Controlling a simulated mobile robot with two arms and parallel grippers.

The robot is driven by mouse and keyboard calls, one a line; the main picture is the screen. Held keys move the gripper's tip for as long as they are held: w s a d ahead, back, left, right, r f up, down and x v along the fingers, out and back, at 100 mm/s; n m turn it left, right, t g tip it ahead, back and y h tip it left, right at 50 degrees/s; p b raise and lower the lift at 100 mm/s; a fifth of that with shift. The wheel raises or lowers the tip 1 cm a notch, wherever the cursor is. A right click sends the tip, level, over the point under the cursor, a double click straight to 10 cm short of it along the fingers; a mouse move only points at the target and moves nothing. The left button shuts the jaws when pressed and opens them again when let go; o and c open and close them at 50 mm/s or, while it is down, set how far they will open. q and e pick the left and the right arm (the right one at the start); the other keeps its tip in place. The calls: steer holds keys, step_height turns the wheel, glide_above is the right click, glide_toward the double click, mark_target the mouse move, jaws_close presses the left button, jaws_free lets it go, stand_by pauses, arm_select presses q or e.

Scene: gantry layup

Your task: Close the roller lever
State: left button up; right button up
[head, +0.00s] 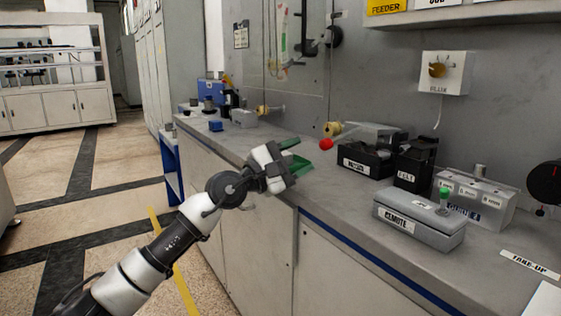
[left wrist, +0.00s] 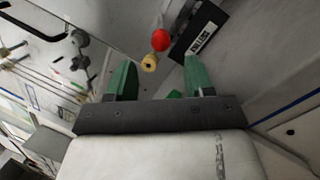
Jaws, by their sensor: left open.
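A red ball knob (head: 326,144) sits beside a brass-coloured fitting (head: 333,128) low at the wall, at the back of the counter. I take it for the roller lever; no label naming it is readable. In the left wrist view the red knob (left wrist: 160,40) and the brass part (left wrist: 149,62) show beyond and between the green fingers. My left gripper (head: 300,155) is open and empty, to the left of and nearer than the red knob, apart from it. In the left wrist view the left gripper (left wrist: 160,70) has its fingers spread wide. My right gripper is out of view.
A black labelled box (head: 365,160) stands just right of the red knob. The counter front edge is clear.

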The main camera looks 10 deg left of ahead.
arm_select(q)
steer(key=v, duration=0.5)
steer(key=shift+s, duration=0.15)
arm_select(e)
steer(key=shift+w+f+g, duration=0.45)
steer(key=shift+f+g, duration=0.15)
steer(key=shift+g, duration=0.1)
arm_select(q)
steer(key=shift+c, duration=0.3)
